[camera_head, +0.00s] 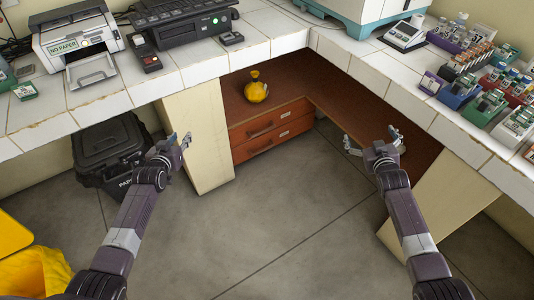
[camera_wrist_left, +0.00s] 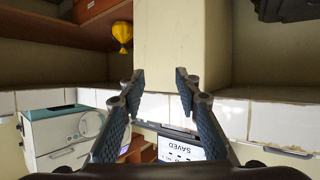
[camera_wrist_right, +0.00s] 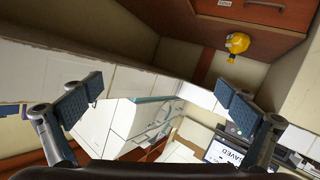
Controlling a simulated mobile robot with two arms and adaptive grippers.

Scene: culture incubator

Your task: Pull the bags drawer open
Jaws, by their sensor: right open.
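Two reddish-brown drawers, an upper drawer (camera_head: 250,129) and a lower drawer (camera_head: 265,143), sit stacked under the back counter. Both look shut and have dark bar handles and small pale labels, too small to read in the head view. A drawer front (camera_wrist_right: 290,17) with a handle and label shows at the top of the right wrist view. I cannot tell which is the bags drawer. My left gripper (camera_head: 177,143) is open and empty, left of the drawers near a pale panel. My right gripper (camera_head: 373,146) is open and empty, right of them. Neither touches a drawer.
A yellow tied bag (camera_head: 256,88) sits on the brown shelf above the drawers. A pale panel (camera_head: 196,130) stands left of the drawers, with a black bin (camera_head: 108,148) beyond it. Tiled counters (camera_head: 265,35) overhang the space. The grey floor (camera_head: 270,210) before the drawers is clear.

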